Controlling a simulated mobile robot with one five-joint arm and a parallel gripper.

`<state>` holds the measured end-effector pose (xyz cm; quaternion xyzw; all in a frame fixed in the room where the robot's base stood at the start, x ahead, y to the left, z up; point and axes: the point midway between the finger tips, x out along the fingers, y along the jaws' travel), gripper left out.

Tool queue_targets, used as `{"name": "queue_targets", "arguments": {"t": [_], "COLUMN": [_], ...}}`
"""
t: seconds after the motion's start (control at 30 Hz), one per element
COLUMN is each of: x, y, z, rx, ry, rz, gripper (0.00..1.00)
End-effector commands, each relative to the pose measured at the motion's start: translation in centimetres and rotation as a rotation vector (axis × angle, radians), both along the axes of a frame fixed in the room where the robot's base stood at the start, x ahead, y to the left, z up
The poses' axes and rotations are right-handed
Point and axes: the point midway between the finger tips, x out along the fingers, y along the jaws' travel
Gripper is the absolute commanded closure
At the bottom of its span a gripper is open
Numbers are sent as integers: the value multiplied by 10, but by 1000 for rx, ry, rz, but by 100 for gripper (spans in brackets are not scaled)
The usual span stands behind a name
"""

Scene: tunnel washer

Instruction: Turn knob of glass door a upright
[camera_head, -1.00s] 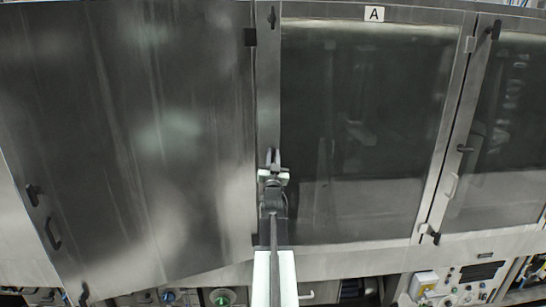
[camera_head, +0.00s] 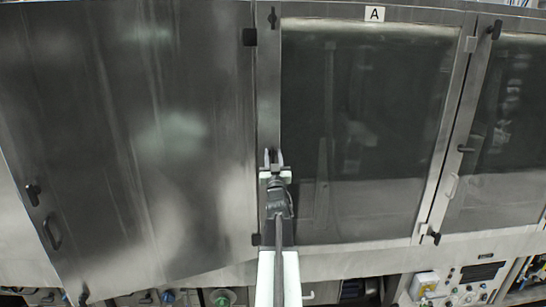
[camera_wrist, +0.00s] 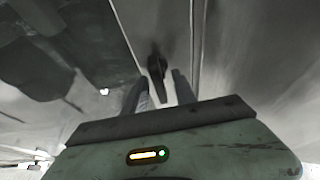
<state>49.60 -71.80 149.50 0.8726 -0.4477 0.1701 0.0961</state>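Glass door A (camera_head: 365,125), a dark pane in a steel frame with a white "A" label (camera_head: 374,14), fills the middle of the head view. On its left frame strip sits a black knob (camera_head: 272,18) near the top, roughly upright. My gripper (camera_head: 273,156) is in front of the same strip, lower down. In the wrist view another black knob (camera_wrist: 157,66) shows just past my open gripper (camera_wrist: 159,80), its lower end between the fingertips and looking nearly in line with the strip. Contact cannot be told. My gripper hides this knob in the head view.
A large plain steel panel (camera_head: 130,130) with black handles stands to the left. Control panels (camera_head: 470,280) lie below. The space before door A's glass is free.

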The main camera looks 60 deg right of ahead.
Motion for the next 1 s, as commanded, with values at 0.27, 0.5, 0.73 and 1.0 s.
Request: {"name": "queue_targets", "arguments": {"t": [0.27,0.5,0.73,1.0], "x": [-23,-42,-42,-37], "y": [32,58,57,60], "z": [-19,-31,-29,-31], "rx": [0,0,0,0], "ry": [0,0,0,1], "rz": [-1,0,0,7], "gripper": [67,67,67,67]}}
